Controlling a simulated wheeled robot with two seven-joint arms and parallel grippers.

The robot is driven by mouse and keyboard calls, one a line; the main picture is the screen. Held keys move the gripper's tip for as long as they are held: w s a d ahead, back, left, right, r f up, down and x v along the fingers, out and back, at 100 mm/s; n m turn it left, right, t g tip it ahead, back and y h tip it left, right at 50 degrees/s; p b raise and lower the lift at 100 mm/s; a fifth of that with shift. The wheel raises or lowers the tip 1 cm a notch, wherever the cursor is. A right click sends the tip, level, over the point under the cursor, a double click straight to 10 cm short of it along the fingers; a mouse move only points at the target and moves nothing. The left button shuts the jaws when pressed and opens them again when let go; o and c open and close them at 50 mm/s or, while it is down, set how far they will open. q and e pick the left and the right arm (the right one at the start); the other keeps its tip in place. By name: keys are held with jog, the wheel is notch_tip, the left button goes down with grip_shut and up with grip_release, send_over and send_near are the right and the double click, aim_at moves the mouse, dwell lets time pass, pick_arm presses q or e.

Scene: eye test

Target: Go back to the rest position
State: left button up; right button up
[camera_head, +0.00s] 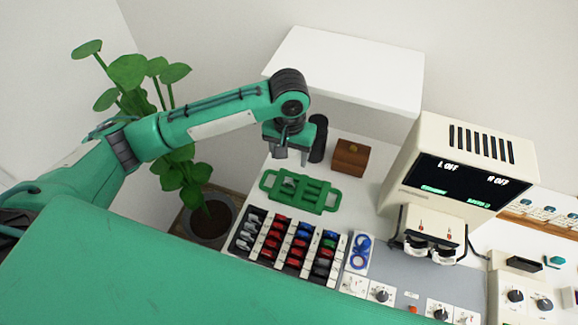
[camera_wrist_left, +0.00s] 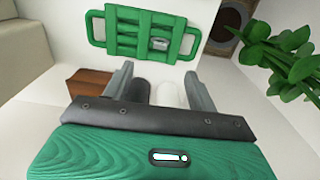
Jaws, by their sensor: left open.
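My left gripper (camera_head: 292,157) hangs from the outstretched green left arm, just behind the green tray in the head view. Its two grey fingers are apart, and in the left wrist view the gripper (camera_wrist_left: 159,75) shows nothing clamped between them. The green slotted tray (camera_head: 312,193) lies on the white counter with a small grey piece at its left side. The tray also shows beyond the fingertips in the left wrist view (camera_wrist_left: 125,38). My right gripper is in neither view.
A black cylinder (camera_head: 318,138) and a brown wooden box (camera_head: 351,158) stand close to the right of the gripper. A white shelf (camera_head: 345,68) overhangs behind. A rack (camera_head: 262,225) of coloured pieces, a beige test machine (camera_head: 465,150) and a potted plant (camera_head: 128,72) are around.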

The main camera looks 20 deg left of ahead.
pick_arm(q)
jog(key=shift+r, duration=0.95)
